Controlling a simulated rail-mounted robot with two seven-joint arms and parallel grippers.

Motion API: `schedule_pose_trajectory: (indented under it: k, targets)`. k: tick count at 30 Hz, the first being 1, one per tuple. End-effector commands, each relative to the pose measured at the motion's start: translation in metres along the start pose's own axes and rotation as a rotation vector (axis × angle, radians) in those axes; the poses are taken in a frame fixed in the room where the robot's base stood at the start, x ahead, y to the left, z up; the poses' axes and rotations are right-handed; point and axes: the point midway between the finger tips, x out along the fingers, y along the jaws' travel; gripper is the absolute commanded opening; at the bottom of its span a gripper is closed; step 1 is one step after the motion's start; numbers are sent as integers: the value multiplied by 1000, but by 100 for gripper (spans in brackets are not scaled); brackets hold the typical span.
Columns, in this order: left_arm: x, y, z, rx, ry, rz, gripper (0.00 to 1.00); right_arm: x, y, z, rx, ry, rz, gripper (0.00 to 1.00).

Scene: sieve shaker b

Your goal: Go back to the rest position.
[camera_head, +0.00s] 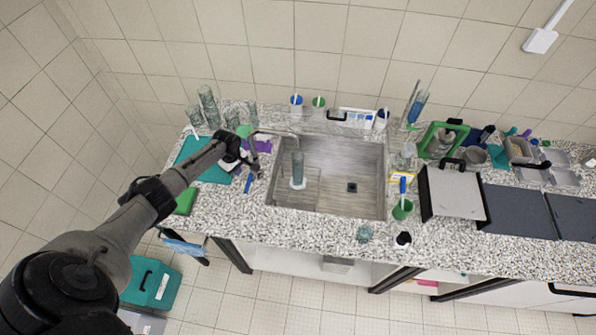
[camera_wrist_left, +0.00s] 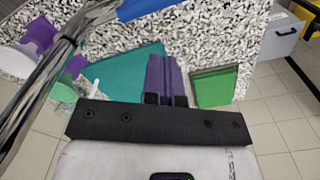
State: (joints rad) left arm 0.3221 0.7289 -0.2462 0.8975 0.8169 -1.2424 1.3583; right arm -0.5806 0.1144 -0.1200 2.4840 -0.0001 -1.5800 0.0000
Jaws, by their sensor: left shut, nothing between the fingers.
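My left gripper (camera_head: 250,168) hangs over the counter just left of the sink, at the end of my left arm. In the left wrist view its two fingers (camera_wrist_left: 165,60) are together and hold nothing. A teal mat (camera_wrist_left: 130,70) lies below and to the left of the fingers, and a green block (camera_wrist_left: 214,87) lies to their right near the counter edge. My right gripper is not in view.
The metal sink (camera_head: 355,160) with its faucet (camera_head: 270,133) stands right of the gripper. Glass beakers (camera_head: 208,105) stand behind it. A teal box (camera_head: 152,285) stands on the floor. The front counter strip is mostly clear.

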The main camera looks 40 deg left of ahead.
Motion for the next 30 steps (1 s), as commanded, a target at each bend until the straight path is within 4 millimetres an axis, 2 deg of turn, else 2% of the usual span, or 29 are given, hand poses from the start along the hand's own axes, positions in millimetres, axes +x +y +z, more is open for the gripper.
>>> schedule_pose_trajectory:
  k: [7, 20, 26, 30]
  targets:
    - [-11, -2, -2, 1, 0, -2, 0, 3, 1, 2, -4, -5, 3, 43]
    - [-12, -2, -1, 30, 0, -2, 0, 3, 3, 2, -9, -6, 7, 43]
    - [-12, -6, -1, 271, -3, -24, 0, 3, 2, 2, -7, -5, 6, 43]
    - [-16, -9, -6, 529, 33, -74, 0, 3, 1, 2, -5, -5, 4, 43]
